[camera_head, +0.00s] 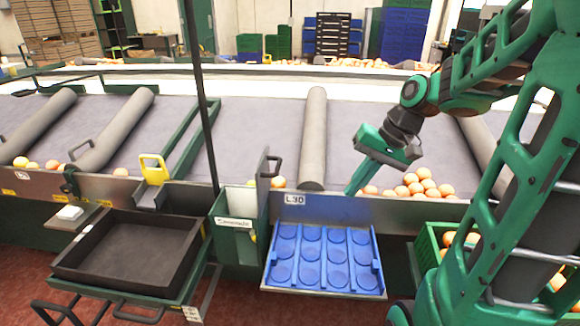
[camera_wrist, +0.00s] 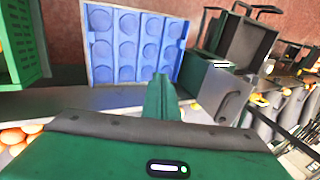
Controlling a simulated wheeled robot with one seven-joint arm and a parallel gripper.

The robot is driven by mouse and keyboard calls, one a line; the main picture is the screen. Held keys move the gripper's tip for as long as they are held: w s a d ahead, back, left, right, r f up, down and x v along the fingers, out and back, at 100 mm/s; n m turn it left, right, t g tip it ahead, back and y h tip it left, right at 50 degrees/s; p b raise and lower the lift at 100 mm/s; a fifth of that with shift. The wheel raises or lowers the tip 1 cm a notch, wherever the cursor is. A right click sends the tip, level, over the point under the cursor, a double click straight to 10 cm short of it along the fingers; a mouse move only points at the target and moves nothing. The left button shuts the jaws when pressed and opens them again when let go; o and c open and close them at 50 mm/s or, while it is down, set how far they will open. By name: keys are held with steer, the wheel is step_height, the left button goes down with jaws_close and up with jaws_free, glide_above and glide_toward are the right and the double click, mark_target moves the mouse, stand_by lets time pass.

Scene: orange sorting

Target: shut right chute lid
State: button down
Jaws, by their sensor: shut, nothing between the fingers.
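A chute box (camera_head: 237,222) with a white label stands at the front of the sorting table, left of the blue tray. A dark panel with a black handle, which looks like the right chute lid (camera_head: 263,190), stands upright at its right side, raised. In the wrist view the grey panel with a handle (camera_wrist: 228,98) is right of my fingers. My gripper (camera_head: 354,188) is shut and empty, pointing down at the table's front edge, to the right of the panel and apart from it. In the wrist view its closed fingers (camera_wrist: 163,85) point toward the blue tray.
The blue tray (camera_head: 325,290) with round hollows sits below the front edge. A green crate (camera_head: 428,245) with oranges is to its right. A black tray (camera_head: 130,250) and a yellow handle (camera_head: 154,170) are at left.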

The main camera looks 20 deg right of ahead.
steer(key=w+r+t+y, duration=0.2)
steer(key=w+r+y, duration=0.25)
steer(key=w, duration=0.45)
steer(key=w+a+f, duration=0.4)
steer(key=w+a, duration=0.2)
steer(key=a, duration=0.3)
steer(key=shift+a+f+y, duration=0.25)
steer(key=shift+f+y, duration=0.1)
steer(key=shift+f, duration=0.05)
steer(key=shift+w+r, duration=0.1)
